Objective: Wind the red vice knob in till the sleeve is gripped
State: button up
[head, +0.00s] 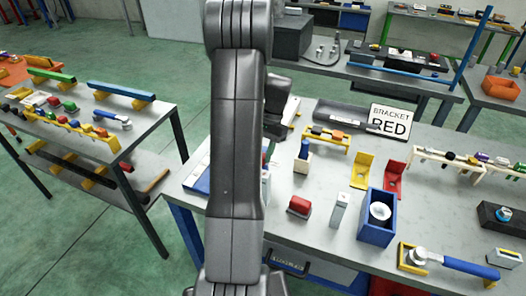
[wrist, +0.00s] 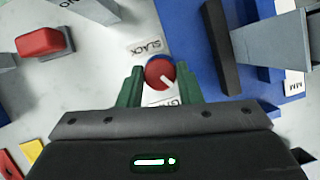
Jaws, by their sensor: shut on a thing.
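The red vice knob (wrist: 158,74) is round with a white pointer line, and shows in the wrist view between my gripper's green fingers. The pointer slants to the lower right. A label reading SLACK (wrist: 146,49) lies above the knob, and a label starting with G (wrist: 163,101) lies below it, partly covered. My gripper (wrist: 160,69) is shut on the knob from both sides. To the right are a blue plate (wrist: 187,25), a dark bar (wrist: 220,50) and a grey block (wrist: 258,42). I cannot make out the sleeve for certain.
A red block (wrist: 40,42) lies left of the knob in the wrist view. In the head view the workbench (head: 330,235) carries a blue box (head: 376,215), yellow and red brackets (head: 361,170), and a BRACKET RED sign (head: 389,118). Another bench (head: 75,125) stands left across a floor gap.

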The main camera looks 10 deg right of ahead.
jog(key=o, duration=1)
jog(key=b+v, duration=0.1)
jog(key=v, duration=1.2)
jog(key=shift+w+d+r+b, duration=0.1)
jog(key=shift+d+r+b, duration=0.1)
jog(key=shift+r+b, duration=0.15)
jog(key=p+x, duration=0.1)
jog(key=x, duration=1.2)
jog(key=shift+a+f+p, duration=0.25)
jog(key=shift+f+p, duration=0.1)
